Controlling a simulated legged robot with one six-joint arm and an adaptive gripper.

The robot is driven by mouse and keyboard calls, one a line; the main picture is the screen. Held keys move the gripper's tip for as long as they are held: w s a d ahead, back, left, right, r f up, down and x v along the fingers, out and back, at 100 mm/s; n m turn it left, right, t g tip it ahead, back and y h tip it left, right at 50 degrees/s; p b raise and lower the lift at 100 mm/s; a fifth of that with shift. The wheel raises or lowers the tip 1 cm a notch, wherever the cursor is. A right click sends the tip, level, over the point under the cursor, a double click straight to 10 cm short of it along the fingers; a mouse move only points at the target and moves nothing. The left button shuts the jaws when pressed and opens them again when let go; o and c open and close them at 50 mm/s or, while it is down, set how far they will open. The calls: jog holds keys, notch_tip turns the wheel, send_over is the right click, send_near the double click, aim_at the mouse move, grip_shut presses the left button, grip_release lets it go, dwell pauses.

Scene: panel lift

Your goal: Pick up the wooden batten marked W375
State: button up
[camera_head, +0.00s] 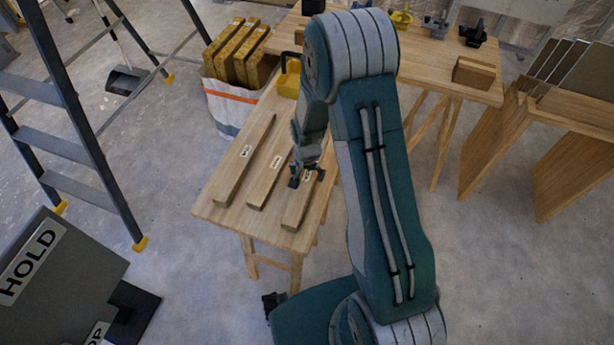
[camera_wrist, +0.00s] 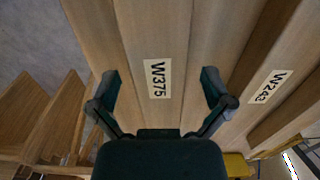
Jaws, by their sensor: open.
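The wooden batten marked W375 (camera_wrist: 150,30) runs through the middle of the wrist view, its white label (camera_wrist: 157,78) between my fingers. In the head view it is the rightmost batten (camera_head: 297,212) of three on the wooden bench, partly hidden by my gripper (camera_head: 306,178). My gripper (camera_wrist: 160,88) is open, with one finger on each side of this batten. I cannot tell whether the fingers touch it. The neighbouring batten marked W243 (camera_wrist: 255,100) lies to the right in the wrist view.
The bench (camera_head: 225,213) also holds the middle batten (camera_head: 268,172), the left batten (camera_head: 240,167) and a yellow object (camera_head: 289,82) at its far end. A stepladder (camera_head: 75,105) and a HOLD sign (camera_head: 35,262) stand left. Another table (camera_head: 425,60) stands behind.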

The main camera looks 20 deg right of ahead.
jog(key=shift+f, duration=0.3)
jog(key=c, duration=1.3)
jog(key=shift+r, duration=0.15)
